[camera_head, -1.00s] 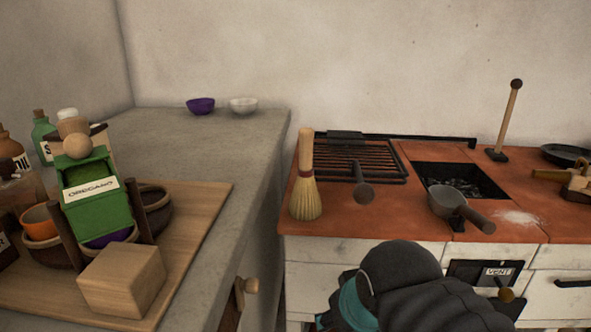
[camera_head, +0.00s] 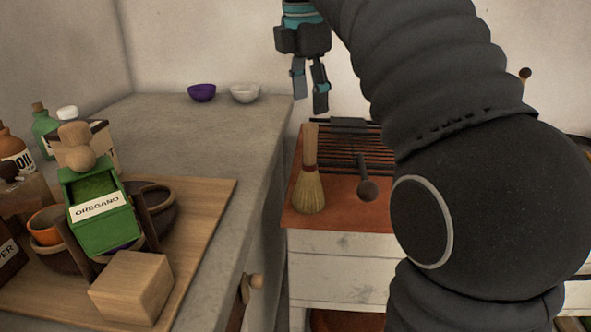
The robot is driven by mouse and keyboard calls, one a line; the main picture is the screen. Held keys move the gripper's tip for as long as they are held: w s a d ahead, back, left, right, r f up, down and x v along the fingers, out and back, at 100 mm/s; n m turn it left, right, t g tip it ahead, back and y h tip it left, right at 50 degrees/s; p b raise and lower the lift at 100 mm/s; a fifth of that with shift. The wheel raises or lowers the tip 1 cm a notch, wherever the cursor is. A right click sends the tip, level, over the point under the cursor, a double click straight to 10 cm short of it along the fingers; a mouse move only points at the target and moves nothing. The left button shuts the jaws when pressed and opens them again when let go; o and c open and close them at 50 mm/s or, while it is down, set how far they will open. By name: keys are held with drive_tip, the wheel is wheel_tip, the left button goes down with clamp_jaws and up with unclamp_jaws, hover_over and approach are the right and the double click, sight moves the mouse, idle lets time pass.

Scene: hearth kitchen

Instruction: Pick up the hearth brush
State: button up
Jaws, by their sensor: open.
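The hearth brush (camera_head: 309,190) stands upright on its straw bristles at the left end of the orange-red stove top, its wooden handle pointing up. My gripper (camera_head: 309,103) hangs with its fingers downward, close above the top of the handle in the picture. The two fingers are apart and nothing is between them. I cannot tell the exact depth between the fingers and the handle.
A dark grill grate (camera_head: 345,145) and a dark round-ended tool (camera_head: 366,190) are right of the brush. My arm hides the stove's right side. A grey counter (camera_head: 200,130) at left holds bowls, a wooden board (camera_head: 215,200) and a green oregano box (camera_head: 100,205).

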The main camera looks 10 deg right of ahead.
sight(309, 123)
drive_tip(key=w+r+n, duration=0.2)
drive_tip(key=shift+a+n, duration=0.25)
drive_tip(key=shift+n, duration=0.15)
drive_tip(key=f+b, duration=0.1)
drive_tip(key=f, duration=0.4)
drive_tip(key=d+f+b, duration=0.1)
drive_tip(key=f, duration=0.2)
drive_tip(key=shift+w+f+b, duration=0.1)
drive_tip(key=shift+w+b, duration=0.2)
drive_tip(key=shift+w, duration=0.1)
drive_tip(key=shift+d+f+b, duration=0.2)
drive_tip(key=shift+f+b, duration=0.25)
drive_tip(key=shift+f, duration=0.9)
drive_tip(key=shift+d+f+b, duration=0.2)
drive_tip(key=shift+f+b, duration=0.2)
drive_tip(key=shift+f, duration=0.9)
clamp_jaws()
